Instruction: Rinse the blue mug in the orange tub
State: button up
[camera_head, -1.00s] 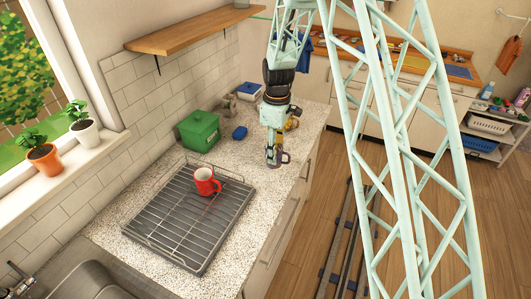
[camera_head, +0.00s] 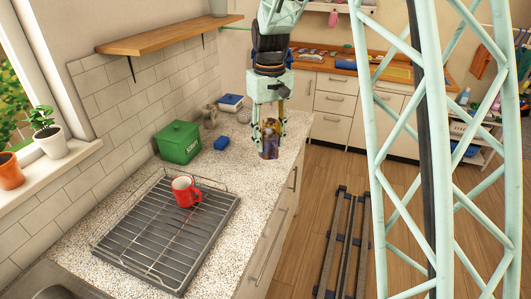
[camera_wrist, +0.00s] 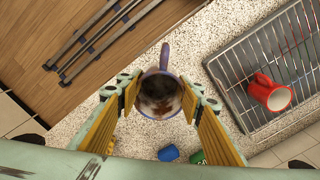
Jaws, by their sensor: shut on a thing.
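My gripper (camera_head: 268,145) is upright over the front edge area of the speckled counter. In the wrist view, its yellow-padded fingers (camera_wrist: 158,108) are closed on either side of a purple-blue mug (camera_wrist: 160,74). The mug's handle points away from the gripper, and a brown stain or residue shows inside. In the head view the mug (camera_head: 268,153) is mostly hidden by the fingers. I cannot tell whether its base touches the counter. I cannot make out an orange tub in any view.
A red mug (camera_head: 185,191) stands on a wire drying rack (camera_head: 150,250). Floor rails (camera_head: 345,240) run beside the counter. A wooden-topped counter (camera_head: 350,70) stands far back.

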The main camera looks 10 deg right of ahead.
jog(key=shift+s+d+r+m+b, duration=0.15)
jog(key=shift+s+r+m+b, duration=0.25)
jog(key=shift+r+m, duration=0.15)
jog(key=shift+s+d+r+m+b, duration=0.15)
jog(key=shift+s+r+m+b, duration=0.25)
jog(key=shift+r+m, duration=0.15)
jog(key=shift+s+a, duration=0.1)
